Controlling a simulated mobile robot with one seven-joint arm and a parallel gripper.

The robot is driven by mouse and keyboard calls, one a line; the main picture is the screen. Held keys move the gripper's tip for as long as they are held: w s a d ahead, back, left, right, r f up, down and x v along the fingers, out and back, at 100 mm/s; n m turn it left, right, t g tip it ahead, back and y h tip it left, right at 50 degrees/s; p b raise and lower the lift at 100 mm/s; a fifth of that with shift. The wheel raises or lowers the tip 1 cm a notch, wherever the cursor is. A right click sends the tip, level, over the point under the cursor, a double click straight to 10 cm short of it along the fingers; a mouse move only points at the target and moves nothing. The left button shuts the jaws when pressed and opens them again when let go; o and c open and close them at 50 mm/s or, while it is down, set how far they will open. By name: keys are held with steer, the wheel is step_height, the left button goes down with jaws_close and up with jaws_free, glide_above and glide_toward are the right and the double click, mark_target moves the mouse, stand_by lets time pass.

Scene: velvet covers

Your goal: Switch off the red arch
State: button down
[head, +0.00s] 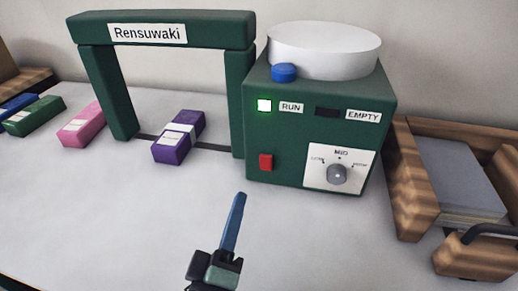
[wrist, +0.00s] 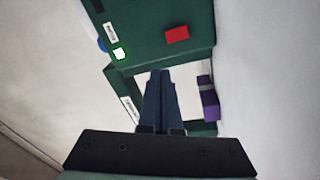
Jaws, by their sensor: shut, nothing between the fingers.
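The arch (head: 165,30) is dark green, not red, with a "Rensuwaki" label. It joins a green control box (head: 310,110). On the box the lamp (head: 264,105) beside "RUN" glows green, and the window (head: 327,112) beside "EMPTY" is dark. A small red switch (head: 266,162) sits low on the box's front and also shows in the wrist view (wrist: 177,34). A silver knob (head: 338,174) is on a white dial plate; a blue button (head: 284,72) is on top. My gripper (head: 241,196) is shut and empty, in front of and below the red switch, apart from it.
A purple packet (head: 180,137) lies under the arch; it also shows in the wrist view (wrist: 210,100). Pink (head: 82,124) and green (head: 35,116) packets lie to the left. A wooden tray (head: 408,190) stands right. The white table before the box is clear.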

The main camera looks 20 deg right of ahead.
mark_target(266, 160)
steer(key=s+f+n+p, duration=0.1)
steer(key=s+n, duration=0.1)
steer(key=s+f+n+p, duration=0.1)
steer(key=s+f+n, duration=0.1)
steer(key=shift+a+f, duration=0.15)
steer(key=shift+a, duration=0.05)
steer(key=shift+w, duration=0.15)
steer(key=p+x, duration=0.2)
steer(key=x, duration=1.1)
steer(key=shift+w+d, duration=0.25)
steer(key=shift+d, duration=0.1)
